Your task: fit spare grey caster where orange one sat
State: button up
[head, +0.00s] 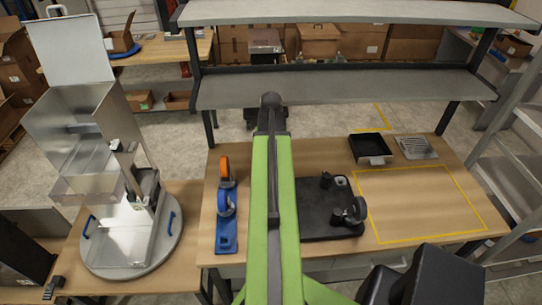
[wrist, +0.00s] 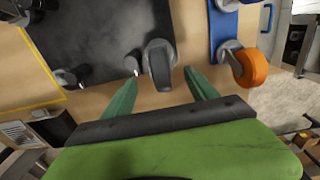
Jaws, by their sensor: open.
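In the wrist view, a dark-wheeled grey caster (wrist: 160,65) stands at the edge of a black plate (wrist: 95,35). My gripper (wrist: 161,77) is open, its two green fingers apart on either side of this caster and not closed on it. My arm hides it in the head view. The orange caster (head: 224,167) sits at the far end of a blue holder (head: 226,243), with a grey-blue wheel (head: 227,204) nearer on it. The orange caster also shows in the wrist view (wrist: 251,68). Another dark caster (head: 355,211) stands on the plate's right side.
Short dark posts (head: 326,180) rise from the plate. A black tray (head: 370,147) and a grey grate (head: 415,148) lie behind the clear yellow-outlined area (head: 420,200). A metal dispenser (head: 85,130) stands at the left. A shelf (head: 340,86) runs above the table's back.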

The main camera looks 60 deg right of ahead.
notch_tip(320, 180, up, 10)
jog(key=p, duration=0.7)
jog(key=shift+f+p, duration=0.2)
jog(key=shift+p, duration=0.2)
